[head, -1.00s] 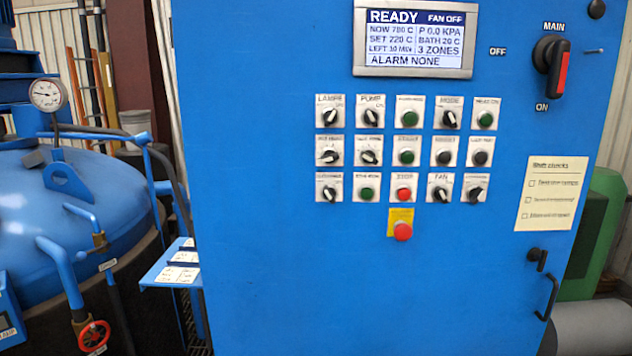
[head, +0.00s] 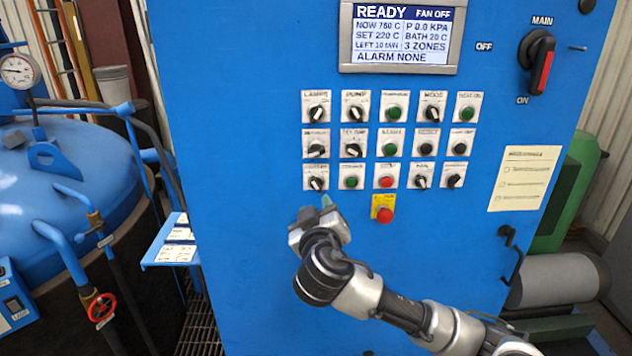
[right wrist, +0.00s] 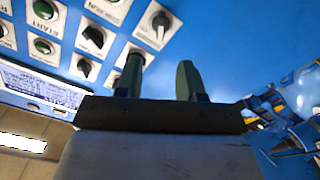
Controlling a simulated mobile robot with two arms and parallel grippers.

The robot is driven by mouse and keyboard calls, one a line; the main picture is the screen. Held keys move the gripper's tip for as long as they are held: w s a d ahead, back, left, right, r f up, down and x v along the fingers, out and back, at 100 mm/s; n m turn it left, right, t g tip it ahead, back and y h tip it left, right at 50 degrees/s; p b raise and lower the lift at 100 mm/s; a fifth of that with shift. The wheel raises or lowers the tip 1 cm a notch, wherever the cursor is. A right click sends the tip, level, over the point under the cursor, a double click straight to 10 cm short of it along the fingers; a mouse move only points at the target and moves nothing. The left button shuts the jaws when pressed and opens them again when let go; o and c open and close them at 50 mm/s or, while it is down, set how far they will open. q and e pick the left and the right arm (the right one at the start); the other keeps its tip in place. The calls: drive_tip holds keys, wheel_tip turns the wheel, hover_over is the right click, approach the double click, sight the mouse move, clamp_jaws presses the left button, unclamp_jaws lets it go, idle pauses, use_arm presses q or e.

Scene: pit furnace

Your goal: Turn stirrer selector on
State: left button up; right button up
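The control panel's (head: 250,250) selectors and buttons sit in three rows, and their small labels are mostly too blurred to read. The black selector at the left end of the bottom row (head: 316,184) may be the stirrer selector, but I cannot read its label for sure. Its white mark is tilted off upright. My right gripper (head: 318,211) is just below this selector, apart from it in the head view. In the right wrist view the two green-grey fingers (right wrist: 159,80) are spread with nothing between them. A black selector (right wrist: 160,22) shows beyond their tips. My left gripper is out of view.
A red button on a yellow plate (head: 385,214) is right of my gripper. The display (head: 402,35) reads READY, FAN OFF. The main switch (head: 540,62) is at upper right. A small blue shelf (head: 157,252) juts out left. The blue vessel (head: 85,190) stands farther left.

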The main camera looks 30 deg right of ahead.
sight(316, 186)
drive_tip(key=p+x, duration=0.3)
drive_tip(key=x, duration=0.5)
drive_tip(key=shift+w+d, duration=0.1)
drive_tip(key=shift+w, duration=0.15)
drive_tip(key=shift+w+d, duration=0.15)
drive_tip(key=shift+w, duration=0.1)
drive_tip(key=shift+f, duration=0.1)
drive_tip(key=shift+c, duration=0.4)
clamp_jaws()
